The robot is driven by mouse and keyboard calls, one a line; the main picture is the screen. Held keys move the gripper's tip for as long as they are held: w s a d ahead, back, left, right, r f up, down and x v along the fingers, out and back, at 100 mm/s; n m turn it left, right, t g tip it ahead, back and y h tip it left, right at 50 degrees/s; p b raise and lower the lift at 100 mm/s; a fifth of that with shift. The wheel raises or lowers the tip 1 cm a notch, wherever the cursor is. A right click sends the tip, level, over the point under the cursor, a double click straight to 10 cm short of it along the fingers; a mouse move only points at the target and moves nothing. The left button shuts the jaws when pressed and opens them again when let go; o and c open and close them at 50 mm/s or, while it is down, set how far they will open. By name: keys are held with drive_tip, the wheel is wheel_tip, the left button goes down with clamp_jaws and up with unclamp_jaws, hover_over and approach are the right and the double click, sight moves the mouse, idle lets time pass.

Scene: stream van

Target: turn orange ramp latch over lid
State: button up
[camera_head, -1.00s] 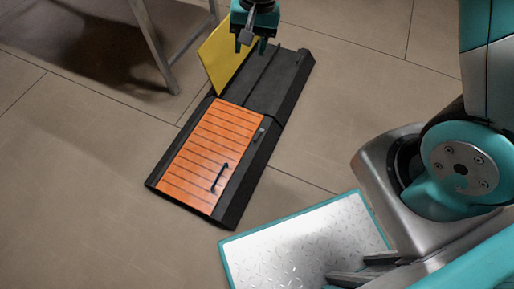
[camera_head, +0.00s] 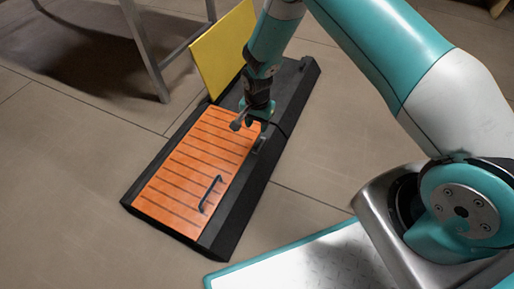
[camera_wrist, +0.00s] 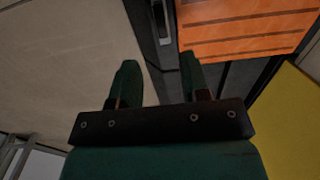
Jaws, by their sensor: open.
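The orange slatted lid (camera_head: 195,165) lies closed in the near part of a black ramp, with a black bar handle (camera_head: 211,193) on it. The lid also shows at the top right of the wrist view (camera_wrist: 245,25). A small grey latch (camera_head: 260,143) sits on the black frame beside the lid's right edge, near its far corner. In the wrist view the latch (camera_wrist: 163,20) appears ahead of the space between my fingers. My gripper (camera_head: 259,124) is open and empty, just beyond the latch; its fingers (camera_wrist: 158,65) point toward it. I cannot tell whether they touch anything.
A yellow panel (camera_head: 222,50) stands raised at the ramp's far part. A metal-legged table (camera_head: 145,50) is at the upper left. My arm crosses above the ramp's far end. The tiled floor (camera_head: 60,160) left of the ramp is clear.

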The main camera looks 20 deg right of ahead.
sight(257, 145)
wheel_tip(257, 145, down, 11)
drive_tip(key=b, duration=0.5)
clamp_jaws()
